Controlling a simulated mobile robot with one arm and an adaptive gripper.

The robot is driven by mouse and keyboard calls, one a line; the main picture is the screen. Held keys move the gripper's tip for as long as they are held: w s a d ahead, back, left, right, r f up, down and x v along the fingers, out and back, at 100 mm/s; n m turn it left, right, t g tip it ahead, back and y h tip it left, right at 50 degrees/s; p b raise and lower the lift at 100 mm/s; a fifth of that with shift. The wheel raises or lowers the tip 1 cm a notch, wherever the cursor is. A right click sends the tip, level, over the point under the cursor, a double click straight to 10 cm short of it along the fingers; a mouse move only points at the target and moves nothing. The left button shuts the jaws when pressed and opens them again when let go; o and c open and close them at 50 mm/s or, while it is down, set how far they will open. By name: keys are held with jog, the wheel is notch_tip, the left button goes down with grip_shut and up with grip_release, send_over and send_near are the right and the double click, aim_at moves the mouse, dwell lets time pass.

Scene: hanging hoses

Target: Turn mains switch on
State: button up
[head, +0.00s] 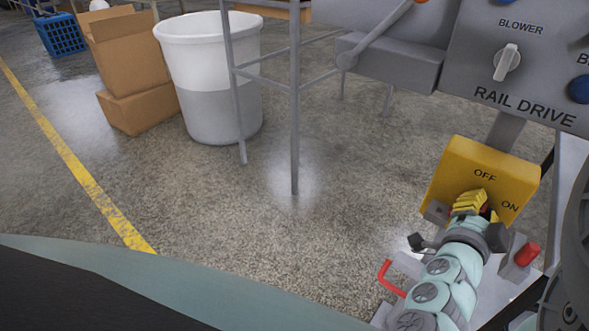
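The mains switch is a yellow box (452,172) at the right of the head view, marked OFF at its top and ON at its right side. My gripper (474,200) is right in front of the box's face and covers its middle. Its yellow fingers point at the box, and my pale teal arm comes up from below. The switch's handle is mostly hidden behind the gripper; a small dark and red bit shows just right of the fingers. I cannot tell whether the fingers touch or grip the handle, or which way it points.
A grey RAIL DRIVE panel (470,65) with a BLOWER knob (507,62) is above the switch. A red-ended part (526,254) and a red bent handle (391,279) flank my arm. A white bin (215,75), cardboard boxes (120,65) and metal frame (295,120) stand left. Floor between is clear.

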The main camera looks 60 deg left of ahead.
jog(key=o, duration=0.4)
jog(key=shift+o, duration=0.2)
jog(key=shift+r, duration=0.15)
